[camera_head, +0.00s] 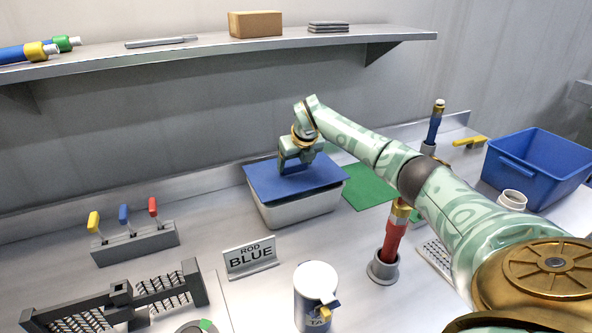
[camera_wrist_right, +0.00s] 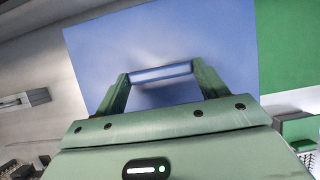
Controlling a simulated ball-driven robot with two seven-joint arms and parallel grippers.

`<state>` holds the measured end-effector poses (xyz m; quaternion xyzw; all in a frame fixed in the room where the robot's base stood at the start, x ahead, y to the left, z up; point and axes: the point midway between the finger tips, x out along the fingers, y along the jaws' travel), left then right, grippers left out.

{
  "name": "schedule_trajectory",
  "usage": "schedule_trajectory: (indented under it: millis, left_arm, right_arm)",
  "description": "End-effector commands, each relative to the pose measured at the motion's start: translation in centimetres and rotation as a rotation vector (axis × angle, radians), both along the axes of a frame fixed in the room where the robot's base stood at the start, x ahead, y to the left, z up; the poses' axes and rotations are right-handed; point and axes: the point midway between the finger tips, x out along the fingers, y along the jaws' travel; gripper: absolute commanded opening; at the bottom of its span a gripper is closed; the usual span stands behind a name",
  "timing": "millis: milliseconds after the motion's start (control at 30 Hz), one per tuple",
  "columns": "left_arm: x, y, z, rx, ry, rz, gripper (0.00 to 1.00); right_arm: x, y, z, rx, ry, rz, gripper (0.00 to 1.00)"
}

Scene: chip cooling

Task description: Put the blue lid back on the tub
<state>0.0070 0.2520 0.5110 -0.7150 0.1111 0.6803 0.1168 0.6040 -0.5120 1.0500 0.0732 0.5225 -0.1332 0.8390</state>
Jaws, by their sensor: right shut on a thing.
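The blue lid (camera_head: 268,184) lies over the top of the pale tub (camera_head: 298,211) in the middle of the bench. It looks nearly level; the head view does not show whether it is fully seated or slightly above the rim. My right gripper (camera_head: 292,170) comes down from above and is shut on the lid's handle. In the right wrist view the bar handle (camera_wrist_right: 160,73) sits between the two fingers, with the flat blue lid (camera_wrist_right: 165,35) beyond it. The tub's inside is hidden under the lid. My left gripper is not in view.
A green mat (camera_head: 371,187) lies right of the tub. A red rod stands in a holder (camera_head: 383,268). A blue crate (camera_head: 540,168) stands at the right, a shelf (camera_head: 200,52) above.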

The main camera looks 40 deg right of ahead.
Motion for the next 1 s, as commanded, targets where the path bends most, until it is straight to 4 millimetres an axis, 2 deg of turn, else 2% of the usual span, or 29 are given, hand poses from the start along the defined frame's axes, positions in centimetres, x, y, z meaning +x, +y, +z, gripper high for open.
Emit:
schedule_trajectory:
  millis: [33,100,467,500,567,867,1000]
  left_arm:
    - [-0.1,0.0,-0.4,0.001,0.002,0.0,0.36]
    - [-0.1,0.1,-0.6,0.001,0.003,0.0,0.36]
    - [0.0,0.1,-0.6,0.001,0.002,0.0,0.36]
    - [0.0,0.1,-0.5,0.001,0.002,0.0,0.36]
    - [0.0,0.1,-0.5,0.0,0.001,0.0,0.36]
    - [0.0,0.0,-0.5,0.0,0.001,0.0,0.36]
    - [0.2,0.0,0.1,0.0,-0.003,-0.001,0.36]
  right_arm:
    - [-0.1,0.0,-1.3,0.0,0.005,-0.001,0.48]
    - [-0.1,0.0,-2.1,0.001,0.004,-0.001,0.48]
    - [-0.1,-0.1,-2.4,-0.001,0.001,0.0,0.48]
    - [-0.1,-0.1,-2.4,-0.001,0.001,-0.001,0.78]
    - [-0.1,-0.1,-2.4,-0.001,0.001,0.0,0.94]
    - [-0.1,-0.1,-2.2,0.0,0.001,-0.001,0.94]
    - [-0.6,0.1,-0.6,-0.003,-0.001,0.0,0.94]
